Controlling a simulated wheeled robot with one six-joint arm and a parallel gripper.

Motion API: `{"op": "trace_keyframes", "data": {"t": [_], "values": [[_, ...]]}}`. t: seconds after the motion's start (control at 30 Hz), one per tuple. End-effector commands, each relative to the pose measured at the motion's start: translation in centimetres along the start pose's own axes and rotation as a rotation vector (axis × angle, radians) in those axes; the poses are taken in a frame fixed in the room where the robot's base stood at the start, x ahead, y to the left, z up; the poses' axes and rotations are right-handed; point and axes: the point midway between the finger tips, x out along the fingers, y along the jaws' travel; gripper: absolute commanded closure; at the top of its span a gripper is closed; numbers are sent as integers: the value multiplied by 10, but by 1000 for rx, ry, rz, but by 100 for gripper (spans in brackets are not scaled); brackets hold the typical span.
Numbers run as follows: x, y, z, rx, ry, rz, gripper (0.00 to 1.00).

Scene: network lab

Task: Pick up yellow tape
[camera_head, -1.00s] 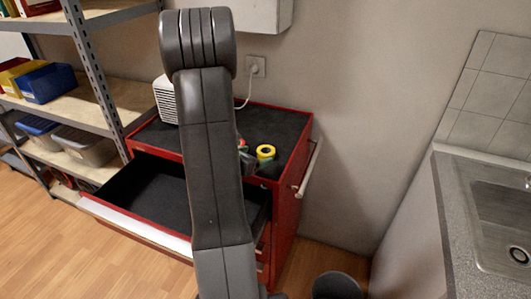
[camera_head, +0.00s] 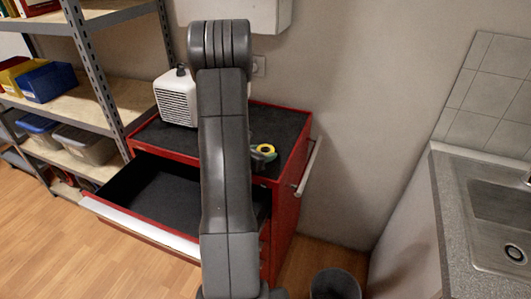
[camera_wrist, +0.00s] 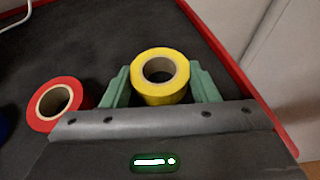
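The yellow tape (camera_wrist: 160,92) is a roll lying flat on the dark top of the red tool cabinet. It also shows in the head view (camera_head: 266,149), just right of my arm. My gripper (camera_wrist: 161,85) has its two green fingers on either side of the roll, one left and one right. The fingers are spread and the roll sits between them; contact with its sides is not clear. In the head view my arm hides most of my gripper. A red tape roll (camera_wrist: 46,112) lies to the left of my gripper in the wrist view.
The red cabinet (camera_head: 289,215) has an open, empty-looking drawer (camera_head: 155,190) at its front. A white boxy device (camera_head: 177,98) stands at the back left of its top. A metal shelf (camera_head: 96,80) is at left and a sink counter (camera_head: 450,220) at right. A dark bin (camera_head: 335,284) stands on the floor.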

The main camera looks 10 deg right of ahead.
Motion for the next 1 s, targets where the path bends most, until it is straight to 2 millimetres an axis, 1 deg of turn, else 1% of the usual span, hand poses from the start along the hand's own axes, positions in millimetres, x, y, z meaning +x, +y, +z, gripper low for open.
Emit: {"op": "trace_keyframes", "data": {"t": [0.03,0.07,0.1,0.37,0.57,0.73,1.0], "values": [[0,0,0,0,0,0,61],[0,0,0,0,0,0,67],[0,0,0,0,0,0,68],[0,0,1,0,0,0,68],[-4,0,10,2,-2,0,68],[-12,0,28,4,-3,1,68],[-28,0,68,4,-3,1,68]]}}
